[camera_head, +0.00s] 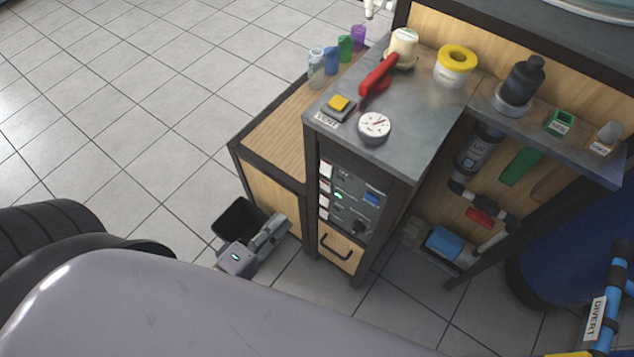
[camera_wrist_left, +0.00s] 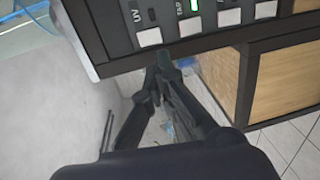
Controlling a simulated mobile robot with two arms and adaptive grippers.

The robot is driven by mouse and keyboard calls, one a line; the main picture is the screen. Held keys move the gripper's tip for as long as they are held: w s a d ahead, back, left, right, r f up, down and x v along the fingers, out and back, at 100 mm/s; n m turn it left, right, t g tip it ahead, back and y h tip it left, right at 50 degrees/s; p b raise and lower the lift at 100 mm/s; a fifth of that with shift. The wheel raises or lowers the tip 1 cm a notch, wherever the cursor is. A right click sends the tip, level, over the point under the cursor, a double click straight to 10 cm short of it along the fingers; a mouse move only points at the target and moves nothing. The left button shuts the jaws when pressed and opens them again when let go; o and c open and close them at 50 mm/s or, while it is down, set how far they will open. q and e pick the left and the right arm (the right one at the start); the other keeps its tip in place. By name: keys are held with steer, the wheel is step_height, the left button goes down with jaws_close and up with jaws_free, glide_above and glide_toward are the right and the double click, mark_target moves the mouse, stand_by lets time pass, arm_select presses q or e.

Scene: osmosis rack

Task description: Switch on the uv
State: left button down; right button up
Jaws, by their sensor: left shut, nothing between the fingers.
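The control panel (camera_head: 352,200) is on the front of the rack, with a column of white plates, a green light, a blue part and a knob. In the left wrist view, the "UV" marking (camera_wrist_left: 136,15) is at the end of the row, above a white plate (camera_wrist_left: 149,37); a lit green indicator (camera_wrist_left: 194,5) is by "TAP". My left gripper (camera_wrist_left: 166,62) is shut and empty, its fingertips just below the panel edge, near the UV and TAP plates. Contact cannot be told. In the head view my left gripper (camera_head: 273,232) is left of the panel. My right gripper is not in view.
A cylinder labelled UV (camera_head: 480,150) is under the right shelf. A drawer (camera_head: 341,251) is below the panel. The metal top (camera_head: 425,110) holds a red lever (camera_head: 378,75), yellow button (camera_head: 339,103) and gauge (camera_head: 374,126). A dark bin (camera_head: 238,216) stands behind my gripper.

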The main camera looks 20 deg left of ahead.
mark_target(326, 168)
arm_select(q)
steer(key=shift+w, duration=0.15)
steer(key=p+x, duration=0.1)
steer(key=x, duration=1.3)
steer(key=shift+f, duration=0.1)
